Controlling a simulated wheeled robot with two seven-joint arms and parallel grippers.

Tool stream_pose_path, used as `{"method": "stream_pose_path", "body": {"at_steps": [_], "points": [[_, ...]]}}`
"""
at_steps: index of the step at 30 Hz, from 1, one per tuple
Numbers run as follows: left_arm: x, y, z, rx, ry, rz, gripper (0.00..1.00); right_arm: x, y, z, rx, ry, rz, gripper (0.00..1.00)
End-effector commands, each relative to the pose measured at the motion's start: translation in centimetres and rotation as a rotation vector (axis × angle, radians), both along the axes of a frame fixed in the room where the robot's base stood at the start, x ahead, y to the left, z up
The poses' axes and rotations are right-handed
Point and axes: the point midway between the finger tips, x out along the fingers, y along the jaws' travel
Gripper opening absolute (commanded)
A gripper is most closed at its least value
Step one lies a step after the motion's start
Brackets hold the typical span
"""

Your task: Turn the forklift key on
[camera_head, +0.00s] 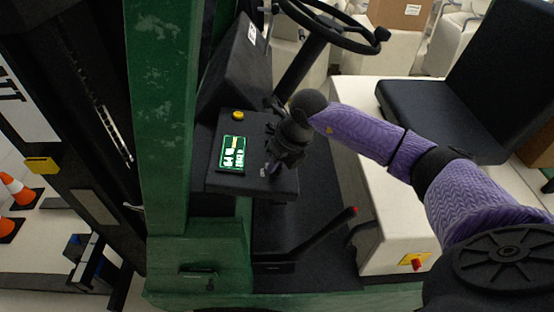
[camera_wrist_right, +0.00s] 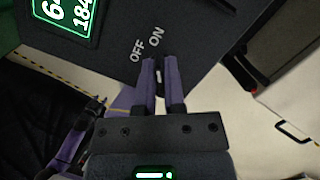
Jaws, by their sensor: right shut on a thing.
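The forklift's black control panel (camera_head: 212,182) carries a lit green display (camera_head: 233,153) and the key switch. In the right wrist view the white OFF and ON labels (camera_wrist_right: 147,46) are printed just past my fingertips. My right gripper (camera_head: 272,170) reaches down onto the panel's right part. In the right wrist view its two purple fingers (camera_wrist_right: 161,68) are closed around the small key (camera_wrist_right: 158,76), near the ON label. The fingers hide most of the key, so its exact angle is hard to tell.
A yellow button (camera_head: 238,115) sits above the display. The steering wheel (camera_head: 330,25) is behind my right gripper, and a red-tipped lever (camera_head: 335,225) stands below right. The black seat (camera_head: 465,85) is at the right. The green mast post (camera_head: 163,120) is at the left.

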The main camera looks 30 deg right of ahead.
Motion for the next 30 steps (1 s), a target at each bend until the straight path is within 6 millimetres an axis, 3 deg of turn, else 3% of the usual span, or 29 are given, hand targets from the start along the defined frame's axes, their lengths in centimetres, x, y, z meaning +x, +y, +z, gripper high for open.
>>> {"method": "stream_pose_path", "body": {"at_steps": [23, 24, 27, 29, 30], "points": [[0.02, -0.03, 0.36, 0.000, -0.001, 0.001, 0.59, 0.15, -0.08, 0.21, 0.011, 0.011, -0.099, 0.00], [0.01, -0.03, 0.36, 0.000, -0.001, 0.001, 0.59, 0.16, -0.08, 0.21, 0.011, 0.011, -0.098, 0.16], [0.01, -0.03, 0.36, 0.000, -0.001, 0.001, 0.59, 0.12, -0.06, 0.18, 0.011, 0.012, -0.098, 0.37], [0.02, -0.03, 0.35, 0.000, -0.001, 0.001, 0.59, 0.10, -0.06, 0.15, 0.011, 0.013, -0.097, 0.47], [0.02, -0.03, 0.35, 0.000, -0.001, 0.001, 0.59, 0.10, -0.06, 0.13, 0.011, 0.013, -0.096, 0.47]]}}
